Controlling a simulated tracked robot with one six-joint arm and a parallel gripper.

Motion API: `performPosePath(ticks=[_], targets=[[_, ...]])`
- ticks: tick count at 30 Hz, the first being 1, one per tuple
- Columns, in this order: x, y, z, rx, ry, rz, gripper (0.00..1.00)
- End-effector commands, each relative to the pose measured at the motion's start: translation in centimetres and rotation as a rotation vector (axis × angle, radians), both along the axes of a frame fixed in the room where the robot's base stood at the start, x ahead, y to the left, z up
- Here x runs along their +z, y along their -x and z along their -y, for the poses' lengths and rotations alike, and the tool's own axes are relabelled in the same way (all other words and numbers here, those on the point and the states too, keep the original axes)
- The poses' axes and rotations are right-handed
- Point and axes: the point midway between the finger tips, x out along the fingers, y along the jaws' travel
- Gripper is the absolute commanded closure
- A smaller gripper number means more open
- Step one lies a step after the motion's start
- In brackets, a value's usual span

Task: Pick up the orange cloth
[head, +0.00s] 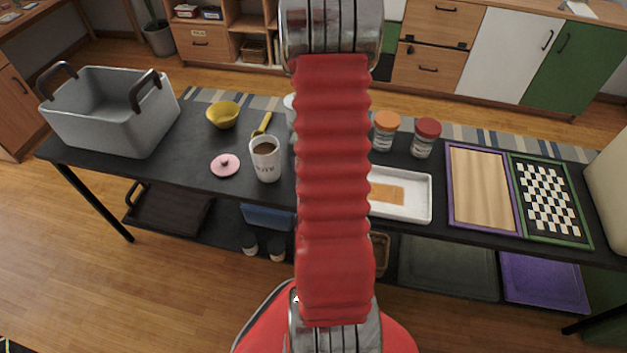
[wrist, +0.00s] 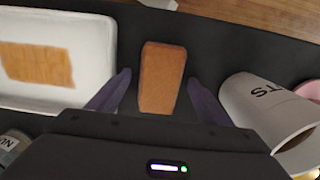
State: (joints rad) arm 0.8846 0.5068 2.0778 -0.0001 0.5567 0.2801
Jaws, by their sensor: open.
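In the wrist view, my gripper (wrist: 158,82) is open, with one finger on each side of a thick orange-brown rectangular piece (wrist: 162,78) on the dark table. Gaps show between the piece and both fingers. A flat orange sheet (wrist: 36,64) lies in a white tray (wrist: 98,40) to the left; it also shows in the head view (head: 387,194). Either could be the orange cloth; I cannot tell which from texture alone. In the head view, my red arm hides the gripper and the piece between its fingers.
Jars (head: 425,138), a wooden board (head: 482,188), a checkered board (head: 550,200), a yellow bowl (head: 222,116) and a grey bin (head: 112,118) share the table.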

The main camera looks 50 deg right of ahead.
Motion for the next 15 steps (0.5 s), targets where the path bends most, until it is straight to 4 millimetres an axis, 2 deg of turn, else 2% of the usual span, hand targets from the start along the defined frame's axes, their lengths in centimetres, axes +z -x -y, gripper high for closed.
performPosePath(ticks=[9,15], targets=[[0.03,-0.01,-0.02,0.000,0.000,0.000,0.27],[0.03,-0.02,-0.03,0.001,0.000,0.000,0.41]])
